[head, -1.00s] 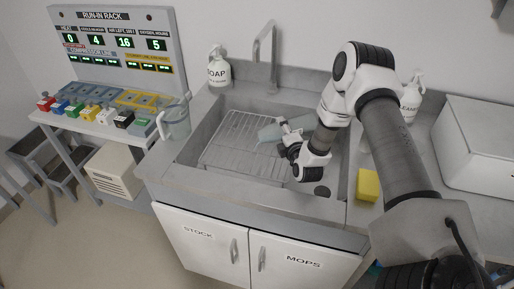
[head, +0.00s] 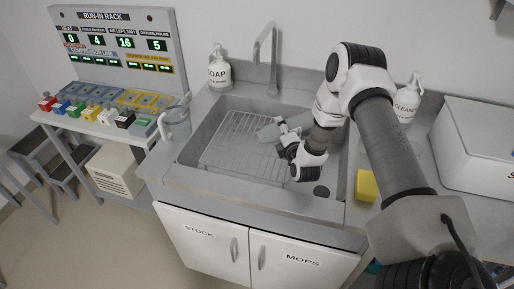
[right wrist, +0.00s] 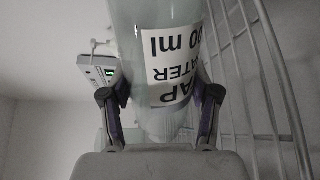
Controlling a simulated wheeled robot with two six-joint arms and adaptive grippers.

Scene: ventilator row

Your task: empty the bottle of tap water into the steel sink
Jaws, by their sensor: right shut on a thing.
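The pale, clear bottle (head: 269,133) is over the right part of the steel sink (head: 222,188), tipped far over with one end toward the left. My right gripper (head: 281,136) is shut around it. In the right wrist view, the bottle (right wrist: 155,45) sits between both fingers (right wrist: 160,105), and its white label, with "TAP WATER" partly readable, appears upside down. I cannot tell how much water is in it or whether any is flowing out. My left gripper is not in view.
A wire rack (head: 243,145) lies in the sink beside the bottle. The tap (head: 270,55) and soap bottle (head: 218,72) stand behind. A clear jug (head: 178,122) is at the left, a yellow sponge (head: 366,185) and cleaner bottle (head: 406,104) at the right.

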